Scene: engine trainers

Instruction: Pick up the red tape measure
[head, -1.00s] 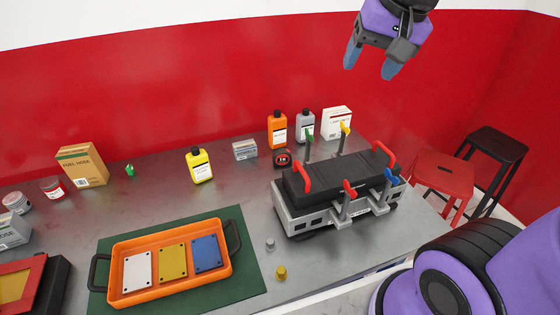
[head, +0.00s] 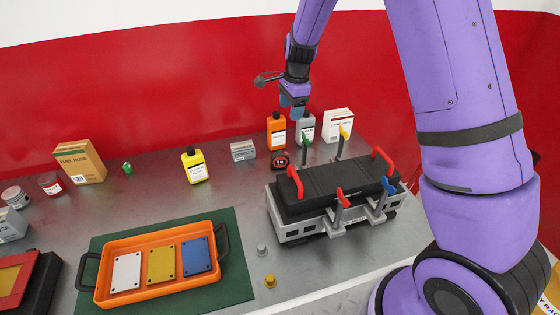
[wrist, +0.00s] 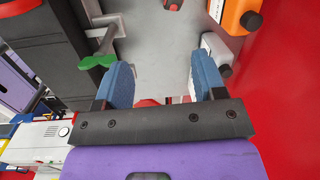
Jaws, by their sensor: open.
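The tape measure (head: 279,159), dark with a red face, stands on the grey bench left of the engine block, in front of the orange bottle. A small dark and red part of it (wrist: 172,4) shows at the top edge of the wrist view; the rest is cut off. My gripper (head: 297,113) is above the bottles at the back of the bench, higher than the tape measure and slightly right of it. In the wrist view my gripper (wrist: 164,82) points down with its blue fingers apart and nothing between their tips.
The orange bottle (head: 277,132) and grey bottle (head: 305,128) stand close behind the tape measure. Bare bench lies in front.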

